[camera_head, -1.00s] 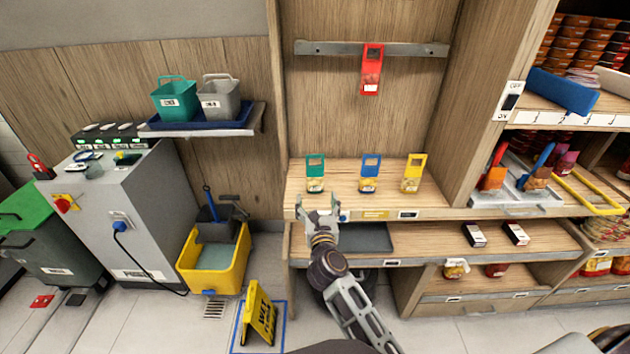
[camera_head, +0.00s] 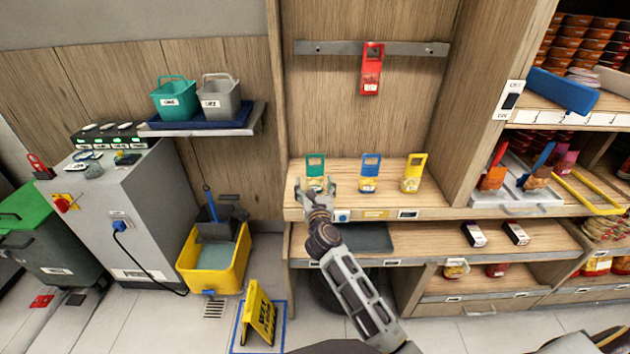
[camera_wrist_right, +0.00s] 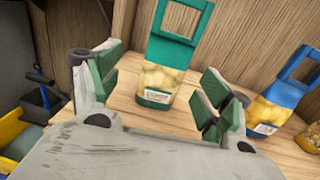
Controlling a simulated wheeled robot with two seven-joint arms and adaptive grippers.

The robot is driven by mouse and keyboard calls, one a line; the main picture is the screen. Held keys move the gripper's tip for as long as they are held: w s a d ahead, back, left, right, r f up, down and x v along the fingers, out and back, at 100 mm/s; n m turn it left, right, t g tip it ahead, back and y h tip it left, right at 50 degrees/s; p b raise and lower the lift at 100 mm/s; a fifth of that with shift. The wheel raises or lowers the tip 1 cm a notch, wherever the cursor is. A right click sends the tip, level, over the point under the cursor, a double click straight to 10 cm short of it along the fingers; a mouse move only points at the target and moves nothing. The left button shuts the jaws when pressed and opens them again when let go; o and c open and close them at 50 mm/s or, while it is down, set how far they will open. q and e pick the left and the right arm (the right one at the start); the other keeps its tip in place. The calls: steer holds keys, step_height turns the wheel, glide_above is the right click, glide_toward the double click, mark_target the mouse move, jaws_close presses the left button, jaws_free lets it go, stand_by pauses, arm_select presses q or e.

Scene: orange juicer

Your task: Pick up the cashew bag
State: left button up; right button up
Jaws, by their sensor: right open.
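Three bags with handle tops stand upright in a row on the upper wooden shelf: a green-topped bag (camera_head: 315,165), a blue-topped bag (camera_head: 369,173) and a yellow-topped bag (camera_head: 413,173). I cannot read which is the cashew bag. My right gripper (camera_head: 318,188) is open and empty, just in front of the green-topped bag. In the right wrist view the green-topped bag (camera_wrist_right: 163,78) stands between and beyond the two spread green finger pads, with pale nut-like pieces in its clear lower part. The blue-topped bag (camera_wrist_right: 278,97) stands to the right. My left gripper is out of view.
A red-topped bag (camera_head: 371,70) hangs from the metal rail above. The shelf's front edge (camera_head: 430,214) lies under my right gripper. A dark tray (camera_head: 365,237) lies on the shelf below. A yellow mop bucket (camera_head: 216,266) and a wet-floor sign (camera_head: 261,312) stand on the left.

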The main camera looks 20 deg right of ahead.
mark_target(315, 178)
steer(key=shift+w, duration=0.2)
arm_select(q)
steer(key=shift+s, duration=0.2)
arm_select(e)
steer(key=shift+d, duration=0.1)
steer(key=shift+w, duration=0.1)
steer(key=shift+w+d, duration=0.3)
steer(key=shift+w, duration=0.3)
steer(key=shift+w+d, duration=0.25)
steer(key=shift+w, duration=0.35)
steer(key=shift+w+d, duration=0.15)
steer(key=shift+w, duration=0.5)
steer(key=shift+w+d, duration=0.1)
steer(key=shift+w, duration=0.4)
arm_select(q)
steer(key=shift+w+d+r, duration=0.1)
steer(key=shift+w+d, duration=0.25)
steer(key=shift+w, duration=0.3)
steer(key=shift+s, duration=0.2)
arm_select(e)
steer(key=c, duration=1.1)
